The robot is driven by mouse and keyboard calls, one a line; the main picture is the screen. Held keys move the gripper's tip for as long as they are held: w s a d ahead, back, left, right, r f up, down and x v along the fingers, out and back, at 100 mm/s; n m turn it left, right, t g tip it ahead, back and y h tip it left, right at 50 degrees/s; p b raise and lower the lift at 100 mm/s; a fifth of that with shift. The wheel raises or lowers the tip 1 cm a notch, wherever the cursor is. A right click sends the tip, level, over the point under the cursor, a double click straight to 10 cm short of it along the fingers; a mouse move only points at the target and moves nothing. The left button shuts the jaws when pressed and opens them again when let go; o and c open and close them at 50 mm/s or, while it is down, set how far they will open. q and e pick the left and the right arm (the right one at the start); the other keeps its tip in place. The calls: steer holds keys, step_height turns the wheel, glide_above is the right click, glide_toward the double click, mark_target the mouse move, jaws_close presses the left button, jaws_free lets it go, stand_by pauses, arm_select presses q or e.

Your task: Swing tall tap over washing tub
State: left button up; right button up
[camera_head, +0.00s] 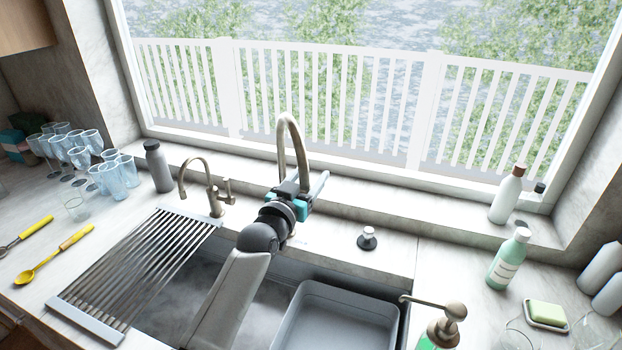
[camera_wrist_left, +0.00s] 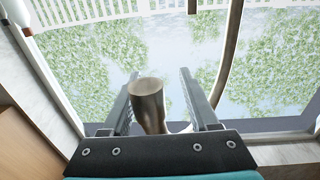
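The tall tap (camera_head: 281,130) has a brown-bronze gooseneck and stands behind the sink, in front of the window. My left gripper (camera_head: 305,192) is at its spout end. In the left wrist view, which looks upside down, the spout tip (camera_wrist_left: 148,92) lies between the two open fingers of my left gripper (camera_wrist_left: 163,100). A gap shows on the right finger's side; contact on the left is unclear. The tap's riser (camera_wrist_left: 233,50) runs beside the right finger, outside the grip. The grey washing tub (camera_head: 298,312) sits in the right part of the sink. My right gripper is out of view.
A small tap (camera_head: 208,178) stands left, behind a slatted drying rack (camera_head: 135,270). Glasses (camera_head: 80,155) and a grey bottle (camera_head: 158,167) crowd the left. A soap pump (camera_head: 440,325), green bottle (camera_head: 508,260) and soap dish (camera_head: 547,328) stand right.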

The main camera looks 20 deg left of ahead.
arm_select(q)
steer(key=shift+s+d+f, duration=0.1)
steer(key=shift+s+d, duration=0.05)
steer(key=shift+d, duration=0.05)
steer(key=shift+s+f, duration=0.1)
steer(key=s+a+b, duration=0.1)
steer(key=s+a, duration=0.1)
steer(key=s, duration=1.2)
steer(key=shift+s, duration=0.4)
steer(key=shift+c, duration=0.2)
